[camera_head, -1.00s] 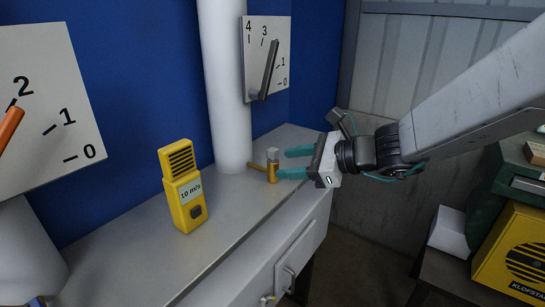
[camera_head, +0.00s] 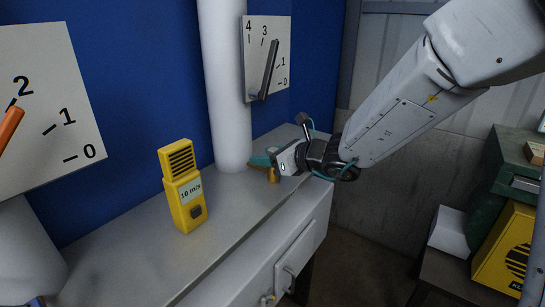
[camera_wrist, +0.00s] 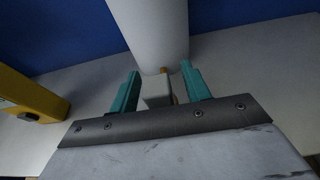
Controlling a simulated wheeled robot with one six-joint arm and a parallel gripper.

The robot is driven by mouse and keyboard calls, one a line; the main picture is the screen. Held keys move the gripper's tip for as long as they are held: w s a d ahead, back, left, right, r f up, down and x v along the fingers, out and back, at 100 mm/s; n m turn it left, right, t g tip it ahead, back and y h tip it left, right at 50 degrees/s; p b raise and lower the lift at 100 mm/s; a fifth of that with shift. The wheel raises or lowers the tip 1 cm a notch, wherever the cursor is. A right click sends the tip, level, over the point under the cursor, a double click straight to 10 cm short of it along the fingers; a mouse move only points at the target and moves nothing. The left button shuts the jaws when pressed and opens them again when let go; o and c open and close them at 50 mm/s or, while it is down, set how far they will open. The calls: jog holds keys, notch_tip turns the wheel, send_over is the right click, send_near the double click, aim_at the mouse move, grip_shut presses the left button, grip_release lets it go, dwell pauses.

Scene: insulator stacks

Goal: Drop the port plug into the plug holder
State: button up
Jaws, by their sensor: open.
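A brass fitting (camera_head: 273,176) stands on the grey bench top at the foot of the white pipe, partly hidden by my gripper. In the wrist view a pale grey block-like cap (camera_wrist: 157,92), which appears to be the port plug, lies between my fingers, with a bit of brass (camera_wrist: 163,71) behind it. My gripper (camera_wrist: 160,72) is open, with one teal finger on each side of the cap and visible gaps between. In the head view my gripper (camera_head: 262,160) is low over the fitting. I cannot make out a plug holder for certain.
A yellow meter (camera_head: 184,190) stands on the bench (camera_head: 125,245) to the left. The white pipe (camera_head: 226,90) rises just behind my gripper. Gauge boards (camera_head: 275,60) are on the blue wall. A yellow case (camera_head: 505,250) and a white box (camera_head: 452,233) are at the right.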

grip_shut()
jog(key=shift+r, duration=0.1)
